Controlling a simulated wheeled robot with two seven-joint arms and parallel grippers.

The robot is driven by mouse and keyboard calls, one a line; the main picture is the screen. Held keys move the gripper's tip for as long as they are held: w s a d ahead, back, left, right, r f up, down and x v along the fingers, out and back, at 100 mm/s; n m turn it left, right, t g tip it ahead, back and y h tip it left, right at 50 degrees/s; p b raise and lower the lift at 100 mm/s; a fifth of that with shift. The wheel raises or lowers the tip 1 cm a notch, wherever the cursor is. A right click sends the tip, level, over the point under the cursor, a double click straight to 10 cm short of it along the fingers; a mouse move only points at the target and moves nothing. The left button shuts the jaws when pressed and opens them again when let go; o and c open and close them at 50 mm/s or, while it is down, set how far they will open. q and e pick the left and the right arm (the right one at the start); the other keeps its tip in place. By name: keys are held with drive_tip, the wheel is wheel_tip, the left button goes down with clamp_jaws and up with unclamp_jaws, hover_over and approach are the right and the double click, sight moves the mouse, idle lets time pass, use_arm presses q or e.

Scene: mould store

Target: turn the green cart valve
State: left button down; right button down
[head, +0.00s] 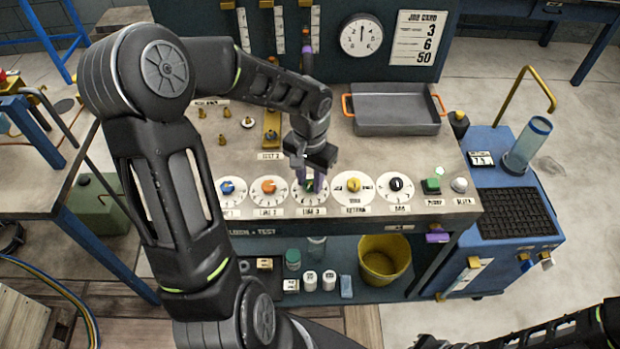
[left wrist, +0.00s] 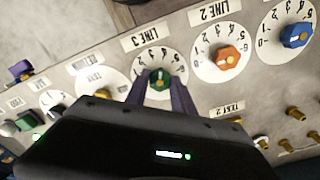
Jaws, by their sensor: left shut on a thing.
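The green knob (head: 309,186) sits on the LINE 3 dial of the bench top, third from the left in the row of dials. In the left wrist view the green knob (left wrist: 159,80) shows between two purple fingers, with a pale pointer mark. My left gripper (head: 310,178) reaches down over this dial and is shut on the knob. The gripper (left wrist: 160,95) also shows in the left wrist view, with its fingers at either side of the knob. Part of the knob is hidden by the fingers. Only links of my right arm show at the lower right.
An orange knob (head: 268,186) and a blue knob (head: 227,187) are left of it; a yellow knob (head: 354,184) and a black knob (head: 396,184) are right. A grey tray (head: 396,122) lies behind. A blue cart (head: 490,265) stands at the right.

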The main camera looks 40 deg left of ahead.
sight(310, 184)
use_arm(q)
drive_tip(key=c, duration=1.1)
unclamp_jaws()
wheel_tip(310, 184, up, 8)
drive_tip(key=shift+f+b, duration=0.1)
drive_tip(key=shift+b, duration=0.3)
